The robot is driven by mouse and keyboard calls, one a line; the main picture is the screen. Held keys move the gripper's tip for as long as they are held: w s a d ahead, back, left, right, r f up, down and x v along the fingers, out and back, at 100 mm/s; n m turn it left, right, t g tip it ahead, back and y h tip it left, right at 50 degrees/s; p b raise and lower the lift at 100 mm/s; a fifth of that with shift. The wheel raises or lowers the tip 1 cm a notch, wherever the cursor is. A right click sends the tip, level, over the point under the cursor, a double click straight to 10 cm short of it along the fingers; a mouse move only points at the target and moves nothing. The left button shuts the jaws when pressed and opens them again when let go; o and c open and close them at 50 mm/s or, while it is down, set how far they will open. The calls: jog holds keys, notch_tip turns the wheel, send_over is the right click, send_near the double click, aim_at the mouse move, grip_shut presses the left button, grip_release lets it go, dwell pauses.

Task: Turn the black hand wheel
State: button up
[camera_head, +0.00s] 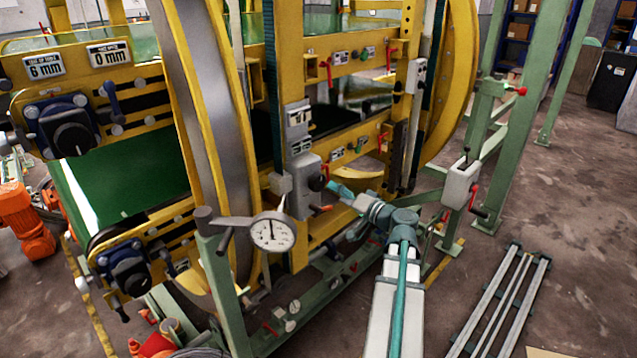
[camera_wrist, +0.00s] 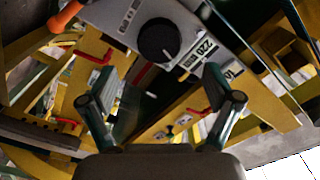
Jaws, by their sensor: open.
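A round black hand wheel or knob (camera_wrist: 158,40) sits on the face of a grey box (camera_wrist: 110,14) in the wrist view, above the gap between my fingers. In the head view the black knob (camera_head: 317,183) shows on the grey box (camera_head: 304,170) on the yellow post. My gripper (camera_wrist: 161,82) is open and empty, its two fingers spread wide. In the head view my gripper (camera_head: 338,190) is just right of the knob, apart from it as far as I can tell. Its fingertips are small there.
Two other black round handles, an upper one (camera_head: 72,139) and a lower one (camera_head: 128,277), sit on the machine at left. A dial gauge (camera_head: 272,232) stands in front. Red levers (camera_head: 329,74) stick out from the yellow frame. Open floor (camera_head: 570,240) lies at right.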

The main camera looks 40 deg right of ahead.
aim_at(320, 184)
jog(key=w, duration=0.2)
jog(key=w+p, duration=0.1)
jog(key=w, duration=0.2)
jog(key=w+a, duration=0.1)
jog(key=w, duration=0.2)
jog(key=shift+p, duration=0.35)
jog(key=c, duration=1.1)
jog(key=shift+c, duration=0.2)
jog(key=shift+m, duration=0.3)
jog(key=shift+f+m+b, duration=0.1)
jog(key=shift+m+b, duration=0.6)
jog(key=shift+m, duration=0.5)
jog(key=m, duration=0.4)
jog(key=shift+m, duration=0.3)
jog(key=m, duration=0.4)
jog(key=shift+s+p, duration=0.1)
jog(key=shift+p, duration=0.25)
jog(key=shift+m+p, duration=0.55)
jog(key=shift+m, duration=1.15)
